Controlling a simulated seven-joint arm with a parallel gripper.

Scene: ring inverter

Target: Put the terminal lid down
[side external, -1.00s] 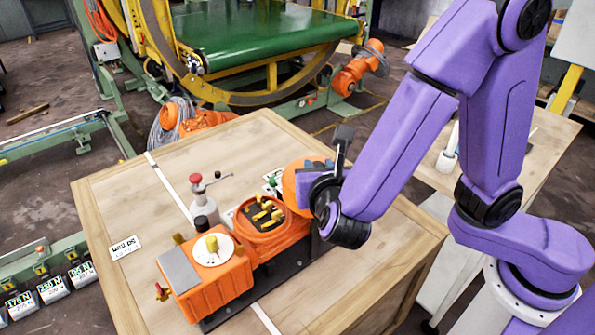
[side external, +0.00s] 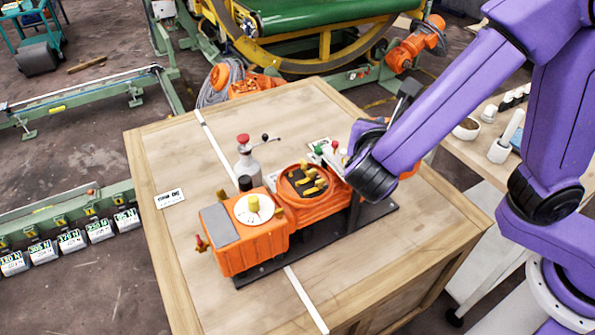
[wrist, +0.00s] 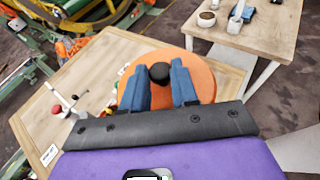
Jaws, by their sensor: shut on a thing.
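The terminal lid (wrist: 205,78) is an orange disc with a black knob (wrist: 159,74). In the wrist view, my gripper (wrist: 166,86) is shut on this knob, one blue finger on each side. In the side view, my purple wrist hides most of the lid; a bit of orange (side external: 409,171) shows just right of it. The open terminal box (side external: 318,208) is orange and round, with a dark block and brass bars inside, left of my wrist. How high the lid is above the wooden top is unclear.
The orange unit stands on a black base plate (side external: 260,271) on a wooden crate top (side external: 390,262). A grey bottle with a red-knobbed crank (side external: 248,165) stands behind it. A side table (wrist: 265,28) holds a bowl. The crate's front right top is clear.

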